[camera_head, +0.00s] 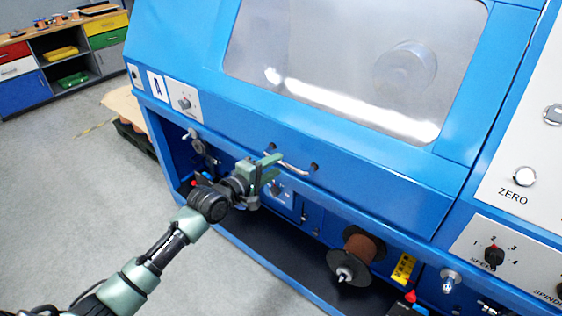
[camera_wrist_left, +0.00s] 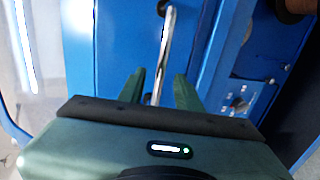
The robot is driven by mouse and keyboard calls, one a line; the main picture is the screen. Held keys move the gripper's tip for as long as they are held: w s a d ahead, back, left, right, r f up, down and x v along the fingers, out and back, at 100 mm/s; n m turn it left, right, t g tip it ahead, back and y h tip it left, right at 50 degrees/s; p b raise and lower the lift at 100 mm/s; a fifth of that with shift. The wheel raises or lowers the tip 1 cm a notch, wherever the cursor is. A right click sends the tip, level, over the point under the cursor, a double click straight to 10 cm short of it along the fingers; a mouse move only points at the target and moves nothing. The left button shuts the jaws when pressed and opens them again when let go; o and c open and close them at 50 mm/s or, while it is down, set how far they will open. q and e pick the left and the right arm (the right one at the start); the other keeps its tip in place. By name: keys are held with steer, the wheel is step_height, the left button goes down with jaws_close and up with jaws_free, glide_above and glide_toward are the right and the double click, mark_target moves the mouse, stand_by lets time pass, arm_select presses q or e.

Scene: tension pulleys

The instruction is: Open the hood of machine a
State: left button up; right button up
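Machine a (camera_head: 157,86) is a large blue machine with an "A" label at its left. Its hood (camera_head: 450,175) is closed, with a clear window (camera_head: 330,60). The hood's silver bar handle (camera_head: 294,165) is on its lower front edge. My left gripper (camera_head: 272,168) is at the left end of this handle, fingers pointing towards it. In the left wrist view, the handle (camera_wrist_left: 166,45) runs between the tips of the two green fingers of the left gripper (camera_wrist_left: 160,86). The fingers are apart; contact with the bar cannot be told. My right gripper is not in view.
Below the hood are a brown spool (camera_head: 364,246) and a yellow label (camera_head: 403,269) in an open bay. A control panel with a speed knob (camera_head: 494,256) is at the right. A pallet (camera_head: 132,132) stands left of the machine. Drawers (camera_head: 60,60) are at the back left. The floor at left is clear.

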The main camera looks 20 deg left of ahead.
mark_target(280, 163)
arm_select(q)
steer(key=shift+x, duration=1.85)
jaws_close()
